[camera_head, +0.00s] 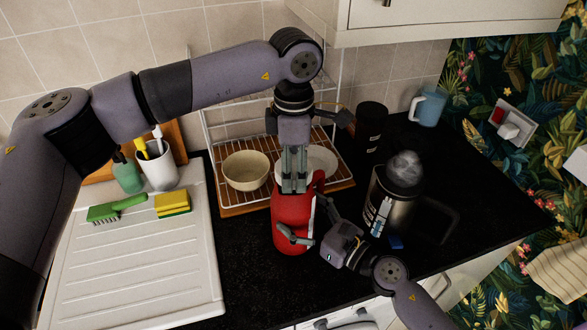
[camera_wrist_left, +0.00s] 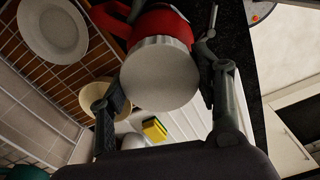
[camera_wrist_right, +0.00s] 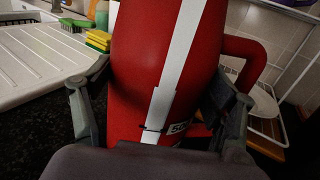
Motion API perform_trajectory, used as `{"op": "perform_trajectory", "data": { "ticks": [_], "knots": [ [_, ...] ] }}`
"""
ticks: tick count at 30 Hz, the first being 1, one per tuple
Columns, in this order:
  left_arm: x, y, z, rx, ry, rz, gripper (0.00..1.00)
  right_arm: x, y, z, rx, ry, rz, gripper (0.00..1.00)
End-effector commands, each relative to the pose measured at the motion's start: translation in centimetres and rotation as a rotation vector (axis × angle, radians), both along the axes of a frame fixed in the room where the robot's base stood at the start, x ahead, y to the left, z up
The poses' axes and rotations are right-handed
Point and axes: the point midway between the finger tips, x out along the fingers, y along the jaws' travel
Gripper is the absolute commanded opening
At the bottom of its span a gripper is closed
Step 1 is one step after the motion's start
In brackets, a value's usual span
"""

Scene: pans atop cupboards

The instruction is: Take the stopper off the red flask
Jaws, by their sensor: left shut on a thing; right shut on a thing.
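The red flask (camera_head: 291,224) stands upright on the black counter, with a red side handle and a white stripe. Its body fills the middle of the right wrist view (camera_wrist_right: 135,65). Its pale grey stopper (camera_wrist_left: 160,75) sits at the flask's top in the left wrist view; whether there is a gap beneath it cannot be told. My left gripper (camera_head: 293,186) comes down from above and is shut on the stopper, its fingers mostly hiding it in the head view. My right gripper (camera_head: 309,222) is shut on the flask body from the front right.
A dish rack (camera_head: 236,210) with a cream bowl (camera_head: 246,171) and a plate (camera_head: 320,160) stands close behind the flask. A steel canister (camera_head: 398,212) is close on the right. A black canister (camera_head: 369,128) and blue mug (camera_head: 428,107) stand behind. The white drainboard (camera_head: 150,260) lies left.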

Motion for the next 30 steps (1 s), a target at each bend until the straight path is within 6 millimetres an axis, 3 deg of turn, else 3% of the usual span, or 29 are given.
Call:
{"op": "perform_trajectory", "data": {
  "ticks": [11, 22, 29, 30],
  "knots": [
    [0.0, 0.0, 0.2, 0.000, 0.000, 0.000, 0.25, -0.1, 0.0, -0.2, 0.000, 0.005, 0.002, 0.01],
    [0.0, -0.1, 3.9, -0.001, -0.002, 0.000, 0.25, -0.1, 0.0, -0.2, 0.000, 0.005, 0.002, 0.01],
    [0.0, 0.0, 4.1, 0.000, 0.000, -0.001, 0.25, -0.1, 0.0, -0.2, 0.000, 0.005, 0.002, 0.01],
    [0.0, 0.0, 4.1, 0.000, 0.000, -0.001, 0.25, -0.1, 0.0, -0.2, 0.000, 0.005, 0.002, 0.81]
  ]
}}
